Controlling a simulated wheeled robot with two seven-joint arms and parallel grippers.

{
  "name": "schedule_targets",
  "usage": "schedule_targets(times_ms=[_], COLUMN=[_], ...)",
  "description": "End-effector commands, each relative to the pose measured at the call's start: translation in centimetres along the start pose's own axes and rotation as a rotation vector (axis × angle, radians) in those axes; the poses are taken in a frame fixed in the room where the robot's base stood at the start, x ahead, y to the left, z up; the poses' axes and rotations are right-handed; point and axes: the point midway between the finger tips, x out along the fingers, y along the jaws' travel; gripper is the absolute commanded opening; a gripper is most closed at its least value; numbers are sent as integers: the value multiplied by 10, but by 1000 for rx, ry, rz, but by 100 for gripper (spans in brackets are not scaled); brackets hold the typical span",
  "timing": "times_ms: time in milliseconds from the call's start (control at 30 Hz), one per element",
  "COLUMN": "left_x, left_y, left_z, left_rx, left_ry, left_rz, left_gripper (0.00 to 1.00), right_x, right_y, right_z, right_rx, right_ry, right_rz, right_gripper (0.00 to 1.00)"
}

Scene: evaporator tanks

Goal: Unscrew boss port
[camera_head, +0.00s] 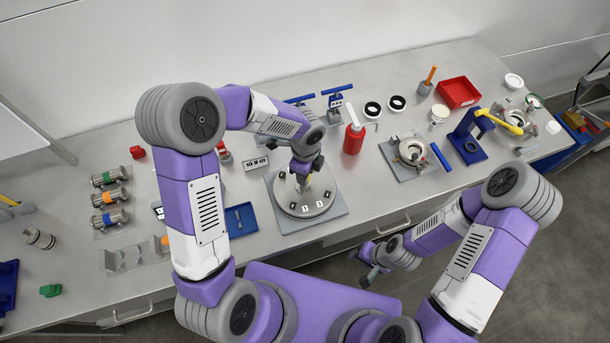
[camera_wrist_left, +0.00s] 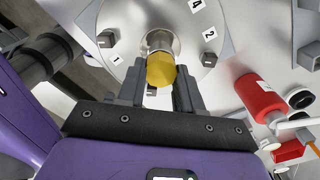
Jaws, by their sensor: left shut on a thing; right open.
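A round metal tank lid (camera_head: 322,202) with dark square blocks and number labels sits on a grey square plate near the middle of the bench. The boss port with a yellow hexagonal cap (camera_wrist_left: 162,70) stands on this lid; it also shows in the head view (camera_head: 309,180). My left gripper (camera_wrist_left: 158,88) is shut on the yellow cap from above, one finger on each side. Its fingers partly hide the cap in the head view. My right gripper (camera_head: 371,268) is open and empty, in front of the bench edge and low, away from the lid.
A red bottle (camera_head: 353,139) stands right behind the lid. A blue tray (camera_head: 240,220) lies to its left. A second round fitting on a plate (camera_head: 412,152), a blue stand (camera_head: 468,138) and a red bin (camera_head: 458,92) are at the right. Bench between is partly clear.

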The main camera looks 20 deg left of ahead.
Motion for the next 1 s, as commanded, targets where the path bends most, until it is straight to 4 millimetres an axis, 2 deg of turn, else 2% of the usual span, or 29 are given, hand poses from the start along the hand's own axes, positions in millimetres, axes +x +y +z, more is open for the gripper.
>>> schedule_targets(times_ms=[300, 400, 733, 1000], left_x=[3, 1, 0, 2], left_y=[-1, -2, -2, -2], left_z=[0, 1, 1, 1], left_rx=[-375, -439, -471, -814], left_ry=[-1, -1, -1, -1], left_rz=[-2, -2, -1, -2], left_gripper=[0, 0, 0, 0], right_x=[25, 26, 27, 46], right_y=[9, 10, 10, 17], right_z=[-1, -1, -1, -2], right_rx=[0, 0, 0, 0], right_ry=[0, 0, 0, 0], right_rz=[0, 0, 0, 0], right_gripper=[43, 43, 43, 43])
